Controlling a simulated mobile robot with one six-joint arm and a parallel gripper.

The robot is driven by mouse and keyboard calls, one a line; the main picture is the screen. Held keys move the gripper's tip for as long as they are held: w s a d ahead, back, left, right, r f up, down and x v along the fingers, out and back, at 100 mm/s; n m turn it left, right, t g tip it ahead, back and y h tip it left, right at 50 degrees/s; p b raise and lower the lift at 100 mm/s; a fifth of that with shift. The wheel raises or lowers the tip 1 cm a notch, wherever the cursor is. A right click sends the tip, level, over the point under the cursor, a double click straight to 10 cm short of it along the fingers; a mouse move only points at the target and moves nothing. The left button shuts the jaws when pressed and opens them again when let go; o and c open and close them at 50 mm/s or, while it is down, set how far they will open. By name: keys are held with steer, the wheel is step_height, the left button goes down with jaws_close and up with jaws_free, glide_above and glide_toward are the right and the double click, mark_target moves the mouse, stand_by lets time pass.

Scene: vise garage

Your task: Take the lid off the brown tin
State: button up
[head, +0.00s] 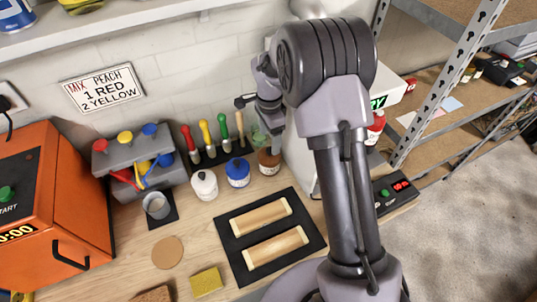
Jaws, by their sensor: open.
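The brown tin (269,163) stands on the workbench at the right end of a row of small tins, near the wall. Its top is close under my gripper, and I cannot make out its lid clearly. My gripper (270,132) points down just above the brown tin. It is open; its fingers are small and partly merged with the things behind, and I cannot tell whether they touch the tin.
A blue tin (238,173) and a white tin (204,186) stand left of the brown one. Brushes with coloured handles (222,128) stand behind. A black mat (309,236) with two wooden pieces lies in front. An orange machine (85,190) is far left.

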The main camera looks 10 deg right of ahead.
mark_target(270, 150)
step_height(270, 150, down, 6)
steer(key=shift+f+b, duration=0.1)
steer(key=shift+b, duration=0.4)
steer(key=shift+c, duration=0.2)
steer(key=shift+s, duration=0.2)
jaws_close()
